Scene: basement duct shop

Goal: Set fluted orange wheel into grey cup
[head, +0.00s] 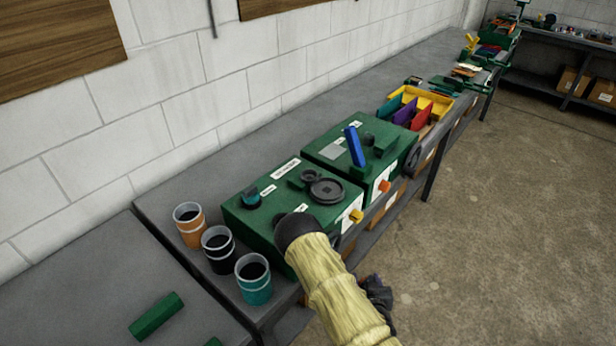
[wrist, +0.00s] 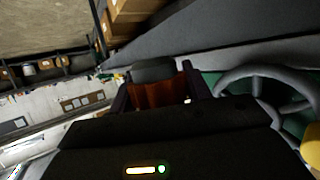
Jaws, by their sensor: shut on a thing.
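In the wrist view my gripper (wrist: 155,84) is shut on a ridged, dark reddish-orange thing (wrist: 162,98), which looks like the fluted orange wheel in shade. A dark rounded piece shows just beyond it. In the head view my yellow-sleeved arm reaches in from the bottom; the fingers and held wheel cannot be made out there. Three cups with pale rims stand in a row left of the arm: an orange cup (head: 191,232), a black or dark grey cup (head: 219,258) and a teal cup (head: 254,288). No cup is plainly grey; the dark middle one is closest.
Two green boxes with knobs (head: 250,222) (head: 325,150) stand on the grey bench behind the cups. A dark handwheel (head: 327,190) tops the nearer box; a spoked wheel (wrist: 262,88) is close right in the wrist view. A green bar (head: 156,316) lies front left. Open floor lies right.

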